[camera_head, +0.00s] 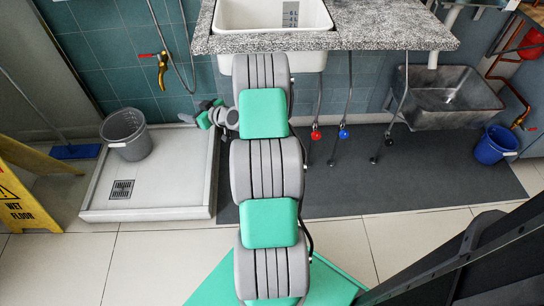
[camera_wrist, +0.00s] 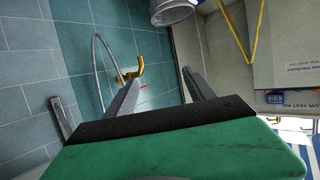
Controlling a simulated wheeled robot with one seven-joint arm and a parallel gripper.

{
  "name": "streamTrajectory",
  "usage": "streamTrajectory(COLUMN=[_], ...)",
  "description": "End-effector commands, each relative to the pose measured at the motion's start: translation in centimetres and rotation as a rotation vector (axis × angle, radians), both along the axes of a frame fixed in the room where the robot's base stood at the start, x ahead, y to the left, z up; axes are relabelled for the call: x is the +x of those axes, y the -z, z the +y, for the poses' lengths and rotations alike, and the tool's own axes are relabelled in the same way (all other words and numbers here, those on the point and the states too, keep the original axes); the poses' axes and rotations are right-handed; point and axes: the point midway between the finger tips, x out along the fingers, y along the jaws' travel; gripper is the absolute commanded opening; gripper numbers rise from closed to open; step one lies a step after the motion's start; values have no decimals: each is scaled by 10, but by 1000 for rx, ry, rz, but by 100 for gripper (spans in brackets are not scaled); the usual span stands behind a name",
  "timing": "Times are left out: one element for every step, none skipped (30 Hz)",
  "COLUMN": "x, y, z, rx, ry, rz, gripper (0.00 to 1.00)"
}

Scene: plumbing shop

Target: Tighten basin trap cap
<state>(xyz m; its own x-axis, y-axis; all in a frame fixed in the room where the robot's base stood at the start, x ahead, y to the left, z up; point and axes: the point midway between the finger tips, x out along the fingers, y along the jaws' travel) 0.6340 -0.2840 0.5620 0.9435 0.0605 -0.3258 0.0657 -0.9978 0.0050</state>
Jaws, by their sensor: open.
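The white basin (camera_head: 273,62) is set in a speckled grey counter (camera_head: 390,35) at the top of the head view. Its trap and cap do not show; my arm covers the space under the basin. My gripper (camera_head: 188,117) is left of the arm, over the back of the shower tray, pointing left and away from the basin. In the wrist view the two fingers of my gripper (camera_wrist: 160,86) are spread apart with nothing between them.
A grey bucket (camera_head: 126,135) stands on the white shower tray (camera_head: 178,190). A brass tap (camera_head: 162,68) with a hose is on the tiled wall. A yellow wet-floor sign (camera_head: 25,195), metal sink (camera_head: 445,95) and blue bucket (camera_head: 496,144) stand around.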

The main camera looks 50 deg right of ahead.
Motion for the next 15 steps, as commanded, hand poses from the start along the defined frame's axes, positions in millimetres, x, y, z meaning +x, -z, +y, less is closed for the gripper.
streamTrajectory(x=[-18,-30,-50,-67,-86,-112,-131,-149,-170,-183,-194,-205,-210,-212,-212], y=[78,104,138,163,187,216,235,252,269,280,288,295,298,300,301], z=[-41,-65,-96,-117,-136,-158,-172,-182,-193,-199,-203,-208,-210,-212,-215], rx=[17,15,12,8,4,-3,-8,-13,-18,-22,-24,-27,-29,-30,-32], ry=[97,160,251,321,392,484,549,607,674,715,748,782,799,808,816], rz=[-62,-108,-166,-204,-236,-272,-294,-311,-327,-336,-342,-347,-351,-353,-354], gripper=[63,63,63,63,63,63,63,63,63,63,63,63,63,63,63])
